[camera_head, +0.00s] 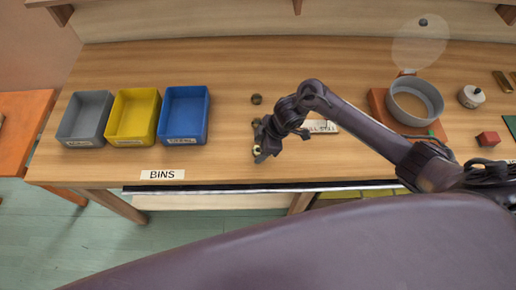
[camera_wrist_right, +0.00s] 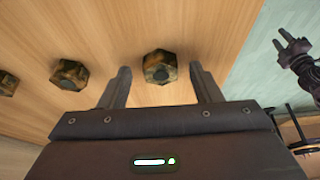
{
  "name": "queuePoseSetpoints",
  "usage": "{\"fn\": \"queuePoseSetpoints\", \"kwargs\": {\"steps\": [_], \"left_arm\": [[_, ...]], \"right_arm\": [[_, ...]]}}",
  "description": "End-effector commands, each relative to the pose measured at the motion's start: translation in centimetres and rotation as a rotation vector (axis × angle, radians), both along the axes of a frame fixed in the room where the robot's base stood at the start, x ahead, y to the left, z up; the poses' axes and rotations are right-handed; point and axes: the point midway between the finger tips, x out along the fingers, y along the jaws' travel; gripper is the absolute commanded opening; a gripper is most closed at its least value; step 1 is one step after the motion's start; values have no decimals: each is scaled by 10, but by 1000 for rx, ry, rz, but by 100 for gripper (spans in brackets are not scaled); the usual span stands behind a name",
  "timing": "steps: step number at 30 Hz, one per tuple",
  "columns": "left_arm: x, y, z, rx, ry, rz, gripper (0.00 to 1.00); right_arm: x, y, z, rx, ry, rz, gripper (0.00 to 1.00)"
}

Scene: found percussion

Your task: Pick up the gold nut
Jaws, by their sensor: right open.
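Several hex nuts of mottled gold and dark brown lie in a row on the wooden table. In the right wrist view one gold nut (camera_wrist_right: 160,67) lies between the fingertips of my open right gripper (camera_wrist_right: 160,76), with a gap on each side. A second nut (camera_wrist_right: 70,74) and a third nut (camera_wrist_right: 7,83), cut by the frame edge, lie to its left. In the head view my right gripper (camera_head: 259,148) is over the front of the table, and the far nut (camera_head: 256,99) lies behind it. A dark gripper-like shape, apparently my left gripper (camera_wrist_right: 289,41), shows over the floor.
Grey (camera_head: 85,118), yellow (camera_head: 131,116) and blue bins (camera_head: 184,115) stand at left behind a "BINS" label (camera_head: 162,174). A grey round pan (camera_head: 414,101), a white lidded pot (camera_head: 472,96) and a red block (camera_head: 488,139) are at right. My right arm partly covers a white label (camera_head: 322,127).

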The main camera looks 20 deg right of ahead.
Motion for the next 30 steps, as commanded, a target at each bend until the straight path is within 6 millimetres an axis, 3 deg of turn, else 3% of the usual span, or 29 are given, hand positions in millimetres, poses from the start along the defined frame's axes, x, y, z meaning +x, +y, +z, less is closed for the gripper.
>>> {"fn": "queuePoseSetpoints", "kwargs": {"steps": [3,6,17,30], "left_arm": [[17,-1,2,-2,-25,0,36],[20,-2,2,-3,-30,0,36],[3,0,0,0,-6,0,36],[3,0,-1,0,-5,0,36]], "right_arm": [[0,0,-1,-1,0,0,58],[0,0,-1,-1,0,0,55],[0,0,-1,-1,0,0,8],[1,0,10,0,-3,1,6]]}}
